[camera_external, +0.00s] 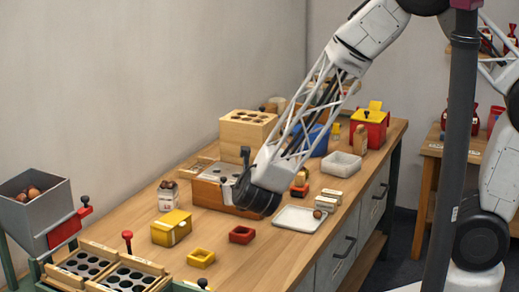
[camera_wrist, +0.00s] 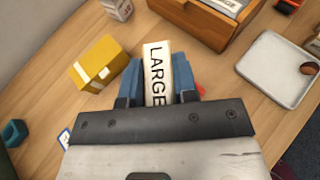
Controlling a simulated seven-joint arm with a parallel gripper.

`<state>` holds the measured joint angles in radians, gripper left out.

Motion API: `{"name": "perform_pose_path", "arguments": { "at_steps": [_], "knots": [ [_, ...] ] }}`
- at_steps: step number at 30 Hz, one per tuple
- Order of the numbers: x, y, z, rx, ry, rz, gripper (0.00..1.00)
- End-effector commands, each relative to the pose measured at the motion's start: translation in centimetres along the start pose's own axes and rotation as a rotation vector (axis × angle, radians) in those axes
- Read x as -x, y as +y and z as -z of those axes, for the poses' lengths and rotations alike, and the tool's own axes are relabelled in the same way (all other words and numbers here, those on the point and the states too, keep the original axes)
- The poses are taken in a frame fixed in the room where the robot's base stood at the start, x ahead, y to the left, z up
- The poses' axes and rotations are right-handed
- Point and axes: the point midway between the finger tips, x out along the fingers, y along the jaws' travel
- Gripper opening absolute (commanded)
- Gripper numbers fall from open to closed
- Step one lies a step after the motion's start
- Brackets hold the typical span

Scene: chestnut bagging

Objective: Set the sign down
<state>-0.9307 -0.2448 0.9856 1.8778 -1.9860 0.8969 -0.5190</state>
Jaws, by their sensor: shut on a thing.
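In the wrist view, the sign (camera_wrist: 157,66), a cream plate with the word LARGE in black, stands between the two blue fingers of my gripper (camera_wrist: 158,78). The fingers are shut on it from both sides. Its lower end is hidden by the gripper body. In the external view, my gripper (camera_external: 258,196) is over the middle of the workbench, in front of the wooden box; its fingers and the sign are hidden there. I cannot tell whether the sign touches the bench.
A yellow box (camera_external: 171,228) stands left of my gripper, with a yellow square ring (camera_external: 201,258) and a red one (camera_external: 242,235) nearer the front. A white tray (camera_external: 288,219) holds a chestnut at the right. A wooden box (camera_external: 208,192) stands behind. Bare bench lies between.

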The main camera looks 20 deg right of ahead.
Motion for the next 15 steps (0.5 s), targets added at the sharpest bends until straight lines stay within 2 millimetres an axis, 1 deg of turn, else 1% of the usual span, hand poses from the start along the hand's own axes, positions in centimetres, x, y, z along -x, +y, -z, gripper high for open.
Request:
{"name": "perform_pose_path", "arguments": {
  "at_steps": [1,6,12,15],
  "knots": [
    [0.5,0.9,0.0,0.019,-0.002,-0.048,0.05],
    [2.5,4.3,0.1,0.090,-0.003,-0.220,0.05],
    [5.0,7.9,0.6,0.167,-0.002,-0.406,0.05],
    [6.2,9.4,0.9,0.200,-0.003,-0.484,0.05]
  ]
}}
